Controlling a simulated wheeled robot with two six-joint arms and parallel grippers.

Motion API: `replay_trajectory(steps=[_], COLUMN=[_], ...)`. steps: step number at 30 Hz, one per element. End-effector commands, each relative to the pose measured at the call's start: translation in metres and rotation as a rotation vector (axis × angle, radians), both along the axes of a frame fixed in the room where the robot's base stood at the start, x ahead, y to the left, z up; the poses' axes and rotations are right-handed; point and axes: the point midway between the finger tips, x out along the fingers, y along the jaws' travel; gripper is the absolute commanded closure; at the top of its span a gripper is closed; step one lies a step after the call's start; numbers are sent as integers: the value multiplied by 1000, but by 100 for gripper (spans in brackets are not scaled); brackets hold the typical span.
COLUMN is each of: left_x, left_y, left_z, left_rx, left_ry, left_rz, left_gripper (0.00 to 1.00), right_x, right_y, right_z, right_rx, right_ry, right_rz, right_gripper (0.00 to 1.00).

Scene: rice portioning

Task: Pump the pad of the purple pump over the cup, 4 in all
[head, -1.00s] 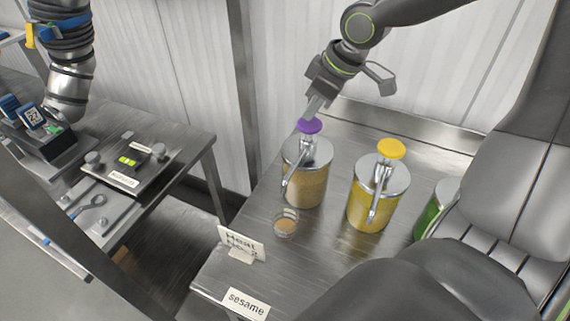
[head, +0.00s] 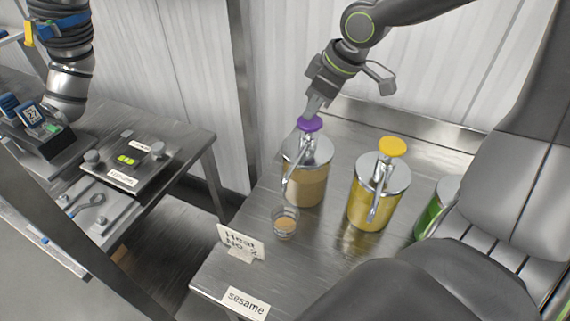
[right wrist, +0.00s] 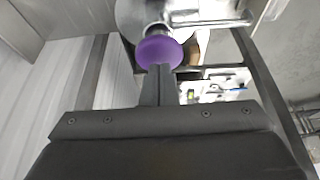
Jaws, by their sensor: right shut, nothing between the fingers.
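The purple pump has a round purple pad (head: 310,123) on top of a metal-lidded jar (head: 306,187) of tan sauce. Its spout points down toward a small clear cup (head: 285,222) in front of the jar, which holds some tan sauce. My right gripper (head: 314,108) is shut and empty, pointing down with its fingertips at the top of the purple pad, seemingly touching it. In the right wrist view the closed fingers (right wrist: 157,82) overlap the edge of the purple pad (right wrist: 158,50). My left gripper is not in view.
A yellow-topped pump jar (head: 377,200) stands to the right, and a green jar (head: 432,212) is partly hidden. A "sesame" card (head: 246,302) and a "Heat No. 2" card (head: 241,243) stand at the front left.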

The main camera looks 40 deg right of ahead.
Motion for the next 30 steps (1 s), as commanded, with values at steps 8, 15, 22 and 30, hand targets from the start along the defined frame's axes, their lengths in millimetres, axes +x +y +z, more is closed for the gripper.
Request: replay_trajectory(steps=[8,15,22,30], left_x=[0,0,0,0], left_y=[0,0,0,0], left_z=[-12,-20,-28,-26], left_rx=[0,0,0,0], left_ry=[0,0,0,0], left_rz=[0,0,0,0], left_gripper=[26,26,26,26], right_x=[0,0,-1,-1], right_y=[0,0,0,0], right_z=[-12,-21,-29,-28], right_rx=[0,0,1,1], right_ry=[0,1,4,5], right_rz=[0,0,0,0], right_gripper=[100,100,100,100])
